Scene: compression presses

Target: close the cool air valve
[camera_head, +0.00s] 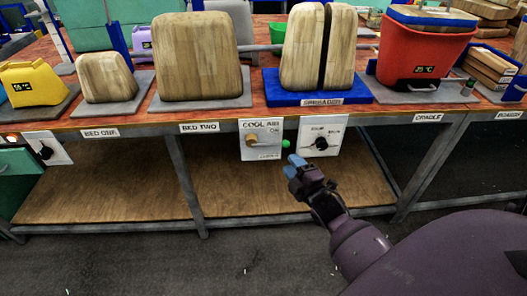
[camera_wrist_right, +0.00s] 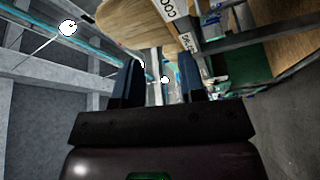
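The cool air valve is a brass-coloured knob (camera_head: 252,140) on a white panel (camera_head: 262,153) labelled COOL AIR on the bench's front edge. A green round part (camera_head: 285,143) sits at the panel's right edge. My right gripper (camera_head: 297,165) has blue fingertips and shows just right of and below this panel, apart from the knob. In the right wrist view my gripper (camera_wrist_right: 160,82) has its two fingers spread with nothing held between them. Part of a white label reading COO (camera_wrist_right: 167,12) shows at the top there. My left gripper is in neither view.
A second white panel with a black dial (camera_head: 321,144) is right beside the valve panel. Wooden blocks on a blue base (camera_head: 318,98) and a red bin (camera_head: 420,58) stand on the bench above. A wooden lower shelf (camera_head: 110,190) and metal legs (camera_head: 184,180) are below.

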